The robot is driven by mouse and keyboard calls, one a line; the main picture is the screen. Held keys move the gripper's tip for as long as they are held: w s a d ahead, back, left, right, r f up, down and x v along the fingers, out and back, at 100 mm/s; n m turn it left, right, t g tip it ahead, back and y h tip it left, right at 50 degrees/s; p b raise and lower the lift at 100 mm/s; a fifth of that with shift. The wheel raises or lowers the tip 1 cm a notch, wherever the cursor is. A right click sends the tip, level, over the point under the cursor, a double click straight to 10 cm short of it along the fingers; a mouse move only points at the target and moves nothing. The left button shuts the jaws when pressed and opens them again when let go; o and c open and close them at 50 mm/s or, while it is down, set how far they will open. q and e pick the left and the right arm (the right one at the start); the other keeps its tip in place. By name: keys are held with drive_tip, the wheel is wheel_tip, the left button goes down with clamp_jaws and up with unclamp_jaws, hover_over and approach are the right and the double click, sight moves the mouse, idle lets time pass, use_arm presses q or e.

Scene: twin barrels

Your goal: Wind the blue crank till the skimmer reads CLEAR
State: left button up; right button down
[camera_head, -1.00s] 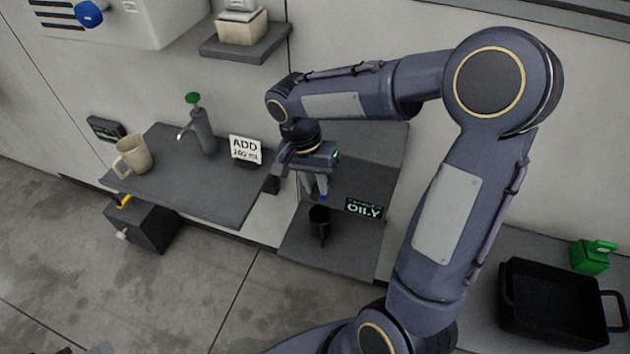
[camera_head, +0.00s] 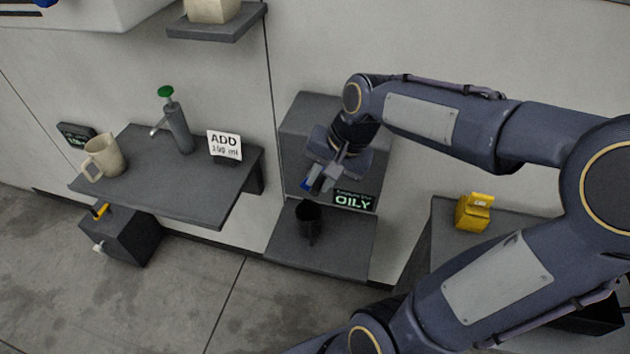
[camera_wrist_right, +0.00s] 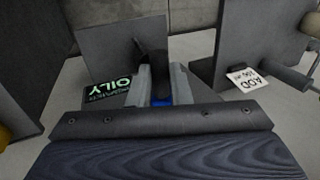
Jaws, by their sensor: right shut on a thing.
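The skimmer is a grey unit (camera_head: 305,112) on the wall, and its display (camera_head: 354,200) reads OILY in green. The display also shows upside down in the right wrist view (camera_wrist_right: 112,88). My right gripper (camera_head: 312,184) is at the skimmer's front, shut on the blue crank (camera_head: 305,184) and reaching down to the left. In the right wrist view, a bit of blue crank (camera_wrist_right: 160,101) shows between the fingers (camera_wrist_right: 162,88). Most of the crank is hidden by the gripper. A black cup (camera_head: 308,222) stands on the skimmer's lower shelf. My left gripper is not in view.
A grey shelf (camera_head: 150,193) to the left holds a beige mug (camera_head: 106,158), a green-topped dispenser (camera_head: 177,128) and an ADD card (camera_head: 224,146). A yellow container (camera_head: 474,212) stands on the surface to the right. A dark box (camera_head: 128,237) sits below the left shelf.

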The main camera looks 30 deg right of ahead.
drive_tip(key=shift+s+d+f, duration=0.15)
drive_tip(key=shift+s+d, duration=0.05)
idle(0.4)
drive_tip(key=c, duration=1.3)
unclamp_jaws()
drive_tip(key=shift+v, duration=3.95)
drive_tip(key=shift+s+d+f, duration=0.1)
drive_tip(key=shift+d+f, duration=0.05)
drive_tip(key=shift+c, duration=0.4)
